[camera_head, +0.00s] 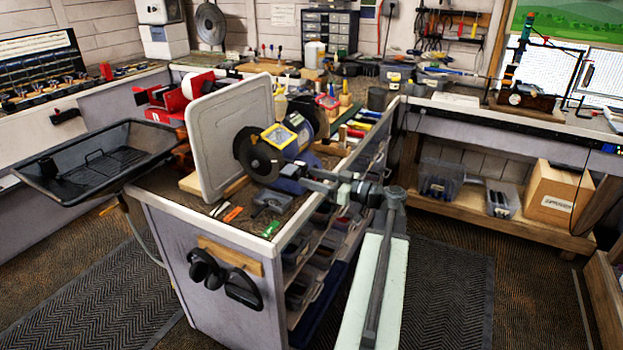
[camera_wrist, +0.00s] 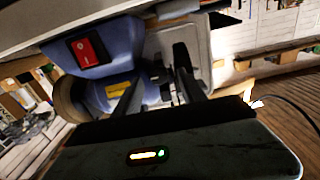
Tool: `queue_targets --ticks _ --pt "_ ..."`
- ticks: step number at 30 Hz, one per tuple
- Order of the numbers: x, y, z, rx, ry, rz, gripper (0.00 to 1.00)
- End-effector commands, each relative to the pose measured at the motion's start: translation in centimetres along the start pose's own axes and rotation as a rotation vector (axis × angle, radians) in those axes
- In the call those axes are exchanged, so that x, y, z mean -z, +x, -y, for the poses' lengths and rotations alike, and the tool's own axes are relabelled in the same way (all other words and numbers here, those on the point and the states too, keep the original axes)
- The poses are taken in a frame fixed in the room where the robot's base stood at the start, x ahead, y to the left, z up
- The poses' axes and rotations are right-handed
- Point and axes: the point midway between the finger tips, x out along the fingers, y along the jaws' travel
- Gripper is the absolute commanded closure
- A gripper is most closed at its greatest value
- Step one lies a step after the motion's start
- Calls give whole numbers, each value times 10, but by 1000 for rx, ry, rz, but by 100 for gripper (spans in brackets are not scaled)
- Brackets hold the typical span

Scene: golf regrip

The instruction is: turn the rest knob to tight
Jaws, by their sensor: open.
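The bench grinder, with a blue body and a red switch, fills the upper left of the wrist view (camera_wrist: 90,88). In the head view, its yellow-labelled part (camera_head: 279,135) and dark wheel (camera_head: 262,160) stand on the bench. My gripper (camera_wrist: 158,85) is open, its two dark fingers pointing at the grinder's lower front. Small dark parts show between the fingers; I cannot tell whether one is the rest knob or whether a finger touches it. In the head view my gripper (camera_head: 300,176) is beside the grinder, small and partly merged with it.
A large grey panel (camera_head: 228,130) stands left of the grinder. A black tray (camera_head: 95,162) juts out at the left. Loose tools (camera_head: 232,214) lie on the bench's front corner. Bins fill the bench side below my arm. The matted floor (camera_head: 450,290) at right is clear.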

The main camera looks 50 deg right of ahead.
Motion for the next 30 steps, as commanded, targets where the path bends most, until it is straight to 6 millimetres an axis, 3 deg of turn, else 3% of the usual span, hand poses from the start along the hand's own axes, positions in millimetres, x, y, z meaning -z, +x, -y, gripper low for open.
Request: queue_targets --ticks 10,15,30 --pt "0 8 0 0 0 0 52" --pt "0 8 0 0 0 0 99" --pt "0 8 0 2 132 1 100"
